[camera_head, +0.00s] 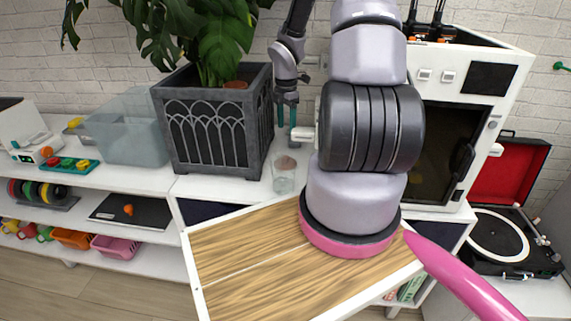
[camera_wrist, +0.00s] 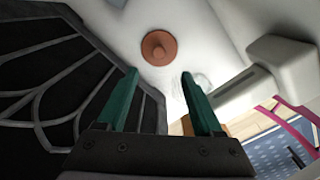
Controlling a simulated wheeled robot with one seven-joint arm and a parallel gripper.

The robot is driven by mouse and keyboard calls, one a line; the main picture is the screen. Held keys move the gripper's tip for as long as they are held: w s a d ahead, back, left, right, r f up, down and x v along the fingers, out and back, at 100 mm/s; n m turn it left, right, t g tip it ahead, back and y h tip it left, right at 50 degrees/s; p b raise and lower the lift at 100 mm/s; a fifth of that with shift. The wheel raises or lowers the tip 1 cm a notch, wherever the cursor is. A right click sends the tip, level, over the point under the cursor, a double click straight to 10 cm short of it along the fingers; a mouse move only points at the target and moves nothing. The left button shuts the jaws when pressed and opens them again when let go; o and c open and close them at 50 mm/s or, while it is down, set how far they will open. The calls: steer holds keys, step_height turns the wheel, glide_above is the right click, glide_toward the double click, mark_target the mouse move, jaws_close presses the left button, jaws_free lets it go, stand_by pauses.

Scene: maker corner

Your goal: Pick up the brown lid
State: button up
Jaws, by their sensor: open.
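The brown lid (camera_wrist: 158,50) is a small round disc with a raised knob. In the wrist view it lies on the white surface, beyond and between my fingertips. In the head view the brown lid (camera_head: 286,162) shows at the top of a clear glass (camera_head: 284,183); whether it rests on the glass or behind it is hard to tell there. In the wrist view a faint glass outline appears apart from the lid, near the right finger. My gripper (camera_head: 287,101) has teal fingers, open and empty, pointing down above the lid. It also shows in the wrist view (camera_wrist: 158,80).
A dark grey planter (camera_head: 215,135) with a leafy plant stands close on the left. A white machine (camera_head: 455,125) with a dark door stands on the right. A clear bin (camera_head: 125,140) sits farther left. A wood-topped table (camera_head: 240,260) is in front.

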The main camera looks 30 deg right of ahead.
steer(key=shift+n, duration=0.3)
step_height(320, 180, down, 6)
steer(key=shift+f, duration=0.25)
steer(key=shift+w+a+f, duration=0.1)
steer(key=shift+a+f, duration=0.05)
steer(key=shift+f, duration=2.45)
jaws_close()
